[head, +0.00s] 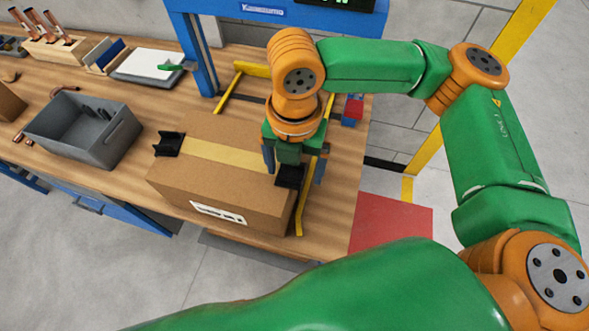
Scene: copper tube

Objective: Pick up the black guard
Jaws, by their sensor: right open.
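A black corner guard (289,177) sits on the right edge of a closed cardboard box (222,170). A second black guard (169,144) sits on the box's left edge. My right gripper (294,170) points down over the right end of the box, directly at the right-hand guard. It is open, one finger on each side of that guard; the gripper body hides part of the guard. I cannot tell whether the fingers touch it. My left gripper is not in view.
A grey bin (83,130) with dark pieces stands to the left. A blue frame (197,60) rises behind the box.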

